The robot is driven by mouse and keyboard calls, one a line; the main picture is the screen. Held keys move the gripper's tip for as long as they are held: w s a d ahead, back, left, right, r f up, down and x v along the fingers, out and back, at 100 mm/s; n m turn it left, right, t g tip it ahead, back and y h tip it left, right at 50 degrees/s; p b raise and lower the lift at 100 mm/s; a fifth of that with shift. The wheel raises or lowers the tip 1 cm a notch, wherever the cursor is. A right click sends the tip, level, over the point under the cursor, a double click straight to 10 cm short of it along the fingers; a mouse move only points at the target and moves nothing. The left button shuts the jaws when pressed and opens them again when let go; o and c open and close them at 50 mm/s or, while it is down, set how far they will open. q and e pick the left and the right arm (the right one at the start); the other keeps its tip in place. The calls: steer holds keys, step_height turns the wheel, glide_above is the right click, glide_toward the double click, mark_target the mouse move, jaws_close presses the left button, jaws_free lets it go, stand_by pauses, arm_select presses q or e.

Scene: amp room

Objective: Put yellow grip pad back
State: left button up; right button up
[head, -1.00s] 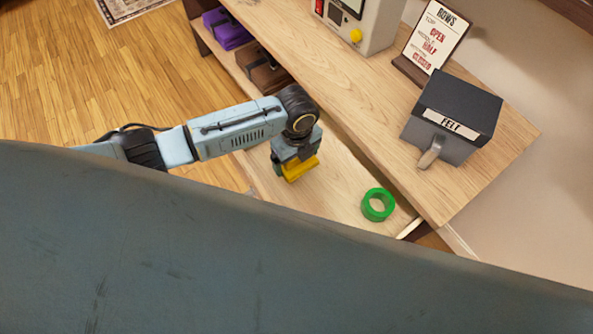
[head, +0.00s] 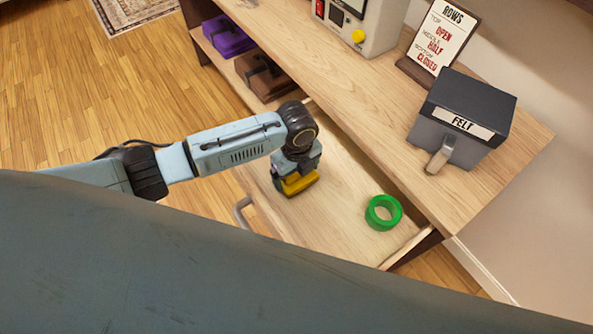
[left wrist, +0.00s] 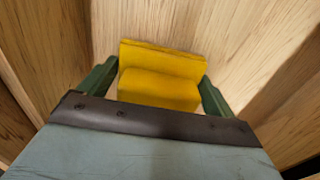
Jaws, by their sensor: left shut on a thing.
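The yellow grip pad (head: 299,184) is in my left gripper (head: 290,178), over the open wooden drawer (head: 325,222). In the left wrist view the yellow grip pad (left wrist: 160,78) sits between the two green fingers of my left gripper (left wrist: 158,88), which are shut on its sides. Wood lies behind the pad; I cannot tell whether the pad touches the drawer floor. My right gripper is not in view.
A green ring (head: 384,212) lies in the drawer to the right of the gripper. On the top stand a grey FELT box (head: 463,118), a ROWS sign (head: 441,40) and a machine with a yellow knob (head: 359,37). Purple (head: 229,35) and brown (head: 265,75) items sit on the shelf at left.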

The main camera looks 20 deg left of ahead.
arm_select(q)
steer(key=o, duration=0.7)
steer(key=shift+f, duration=0.1)
steer(key=shift+r, duration=0.55)
step_height(320, 180, up, 2)
steer(key=shift+p, duration=0.55)
step_height(320, 180, up, 4)
steer(key=shift+f+p, duration=0.1)
steer(key=shift+p, duration=0.55)
steer(key=shift+r, duration=0.5)
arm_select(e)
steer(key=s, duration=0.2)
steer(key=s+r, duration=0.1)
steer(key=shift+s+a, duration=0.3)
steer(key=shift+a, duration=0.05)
